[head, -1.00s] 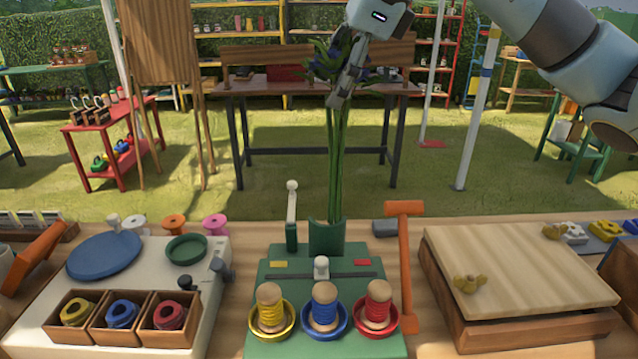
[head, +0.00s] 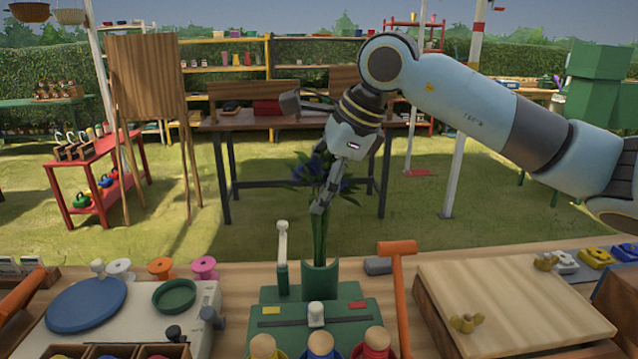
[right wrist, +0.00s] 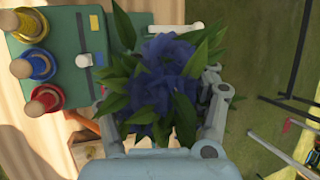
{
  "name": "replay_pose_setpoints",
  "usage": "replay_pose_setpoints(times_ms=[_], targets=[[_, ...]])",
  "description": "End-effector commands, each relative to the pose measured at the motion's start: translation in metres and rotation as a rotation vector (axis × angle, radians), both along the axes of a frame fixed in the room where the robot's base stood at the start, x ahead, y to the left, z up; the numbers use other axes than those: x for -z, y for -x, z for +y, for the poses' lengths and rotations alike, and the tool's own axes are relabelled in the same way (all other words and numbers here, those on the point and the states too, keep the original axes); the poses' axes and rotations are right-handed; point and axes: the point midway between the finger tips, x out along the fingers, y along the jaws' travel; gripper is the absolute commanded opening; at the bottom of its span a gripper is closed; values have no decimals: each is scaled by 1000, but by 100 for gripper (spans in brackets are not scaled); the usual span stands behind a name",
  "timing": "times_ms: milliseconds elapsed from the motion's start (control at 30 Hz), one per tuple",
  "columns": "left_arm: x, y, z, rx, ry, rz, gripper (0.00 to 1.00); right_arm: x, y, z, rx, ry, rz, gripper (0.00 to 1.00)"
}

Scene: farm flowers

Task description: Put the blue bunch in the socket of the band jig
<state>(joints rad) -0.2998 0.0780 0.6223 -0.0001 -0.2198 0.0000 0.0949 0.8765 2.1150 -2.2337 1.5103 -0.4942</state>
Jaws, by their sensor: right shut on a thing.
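The blue bunch (head: 303,172) has blue flowers, green leaves and long green stems. It stands upright over the band jig (head: 275,306), a green block with a curved green socket (head: 320,280) at its back. The stems run down to the socket's rim; their lower ends are hidden by its wall, so I cannot tell how deep they sit. My right gripper (head: 331,202) is shut on the bunch just below the flowers. In the right wrist view the flower head (right wrist: 165,75) hides the socket and fingertips. My left gripper is not in view.
A white-topped lever (head: 282,255) stands left of the socket. An orange-handled tool (head: 400,300) stands at the jig's right. Yellow, blue and red band spools (head: 320,346) line its front. A wooden board (head: 515,295) lies right; a blue disc (head: 86,305) lies left.

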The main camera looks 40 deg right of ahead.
Motion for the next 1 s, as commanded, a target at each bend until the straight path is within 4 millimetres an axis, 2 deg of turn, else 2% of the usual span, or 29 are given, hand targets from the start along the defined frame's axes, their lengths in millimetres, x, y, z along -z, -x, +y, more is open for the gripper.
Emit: replay_pose_setpoints(times_ms=[167, 200, 367, 767, 1000], targets=[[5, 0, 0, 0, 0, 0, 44, 3, 0, 0, -1, 0, 0, 7], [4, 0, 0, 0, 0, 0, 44, 3, 0, 0, 0, 0, 0, 62], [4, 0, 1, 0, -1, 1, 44, 2, 0, 0, 0, -1, 1, 83], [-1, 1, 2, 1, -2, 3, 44, -3, 1, -1, 0, 2, 0, 85], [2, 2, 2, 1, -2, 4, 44, -30, 15, -7, -2, 10, 0, 85]])
